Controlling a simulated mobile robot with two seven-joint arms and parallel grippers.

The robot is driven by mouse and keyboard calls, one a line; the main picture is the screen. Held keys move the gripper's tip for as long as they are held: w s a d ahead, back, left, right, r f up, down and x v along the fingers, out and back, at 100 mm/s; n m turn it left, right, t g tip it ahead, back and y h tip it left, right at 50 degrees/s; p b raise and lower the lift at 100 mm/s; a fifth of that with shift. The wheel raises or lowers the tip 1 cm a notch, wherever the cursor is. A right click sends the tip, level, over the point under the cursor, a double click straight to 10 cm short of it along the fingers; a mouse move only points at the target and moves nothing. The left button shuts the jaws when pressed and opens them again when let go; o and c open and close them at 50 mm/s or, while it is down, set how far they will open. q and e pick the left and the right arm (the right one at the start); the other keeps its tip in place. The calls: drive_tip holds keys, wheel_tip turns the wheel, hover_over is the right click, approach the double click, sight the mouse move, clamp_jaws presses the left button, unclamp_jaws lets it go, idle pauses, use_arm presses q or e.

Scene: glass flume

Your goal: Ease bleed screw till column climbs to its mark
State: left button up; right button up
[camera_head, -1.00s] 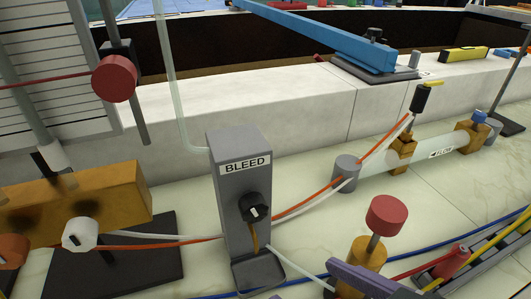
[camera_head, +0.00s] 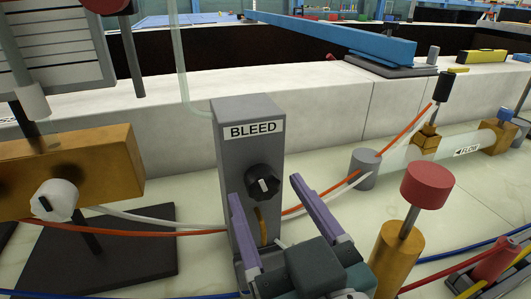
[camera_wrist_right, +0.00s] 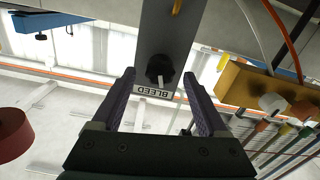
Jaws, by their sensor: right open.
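The bleed screw (camera_head: 263,183) is a black knob with a white pointer line on the front of a grey block labelled BLEED (camera_head: 250,128). In the right wrist view the knob (camera_wrist_right: 160,68) shows between my fingers. My right gripper (camera_head: 267,190) is open, its purple fingers (camera_wrist_right: 158,75) apart and empty. A clear tube (camera_head: 181,60) rises behind the block. A lined board (camera_head: 55,45) stands at upper left; no column level or mark can be made out. My left gripper is not visible.
A brass post with a red knob (camera_head: 427,185) stands close right of my gripper. A brass block (camera_head: 80,180) on a dark base (camera_head: 100,260) is at left. Orange and white tubes run past the grey block. A grey cylinder (camera_head: 364,169) stands behind at right.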

drive_tip(key=shift+x, duration=1.3)
clamp_jaws()
